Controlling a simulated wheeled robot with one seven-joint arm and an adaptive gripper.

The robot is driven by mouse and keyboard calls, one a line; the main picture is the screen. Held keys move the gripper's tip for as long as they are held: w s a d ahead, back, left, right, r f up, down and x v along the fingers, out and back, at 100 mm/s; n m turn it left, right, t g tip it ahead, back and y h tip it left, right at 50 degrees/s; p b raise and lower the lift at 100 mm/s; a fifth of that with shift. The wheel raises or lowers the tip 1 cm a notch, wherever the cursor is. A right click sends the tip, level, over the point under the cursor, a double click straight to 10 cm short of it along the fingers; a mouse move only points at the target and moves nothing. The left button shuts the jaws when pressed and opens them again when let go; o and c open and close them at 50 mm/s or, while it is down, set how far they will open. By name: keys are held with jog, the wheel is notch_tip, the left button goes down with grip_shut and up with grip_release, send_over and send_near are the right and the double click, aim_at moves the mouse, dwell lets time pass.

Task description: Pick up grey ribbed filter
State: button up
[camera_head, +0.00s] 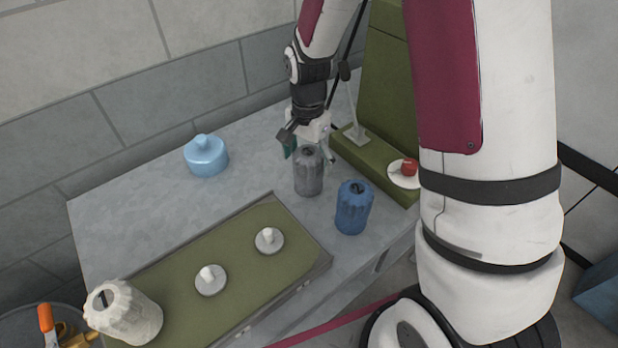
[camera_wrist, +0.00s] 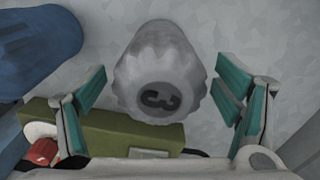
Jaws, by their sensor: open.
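The grey ribbed filter (camera_head: 309,174) stands upright on the grey bench top, left of a blue ribbed filter (camera_head: 353,208). In the wrist view the grey filter (camera_wrist: 160,75) shows a dark mark like a 3 on its end and lies between the two teal finger pads. My gripper (camera_head: 307,150) is at the top of the filter in the head view. The fingers (camera_wrist: 163,98) are apart in the wrist view, with a gap on each side of the filter. The far side of the filter is hidden.
A green panel (camera_head: 236,260) with two white-knobbed discs lies at the front, and a white ribbed filter (camera_head: 124,312) stands at its left end. A light blue canister (camera_head: 206,155) stands at the back left. A green stand (camera_head: 375,165) with a red knob (camera_head: 410,167) is close on the right.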

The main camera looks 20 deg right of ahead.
jog(key=shift+f, duration=1.2)
jog(key=c, duration=1.4)
jog(key=shift+r, duration=0.1)
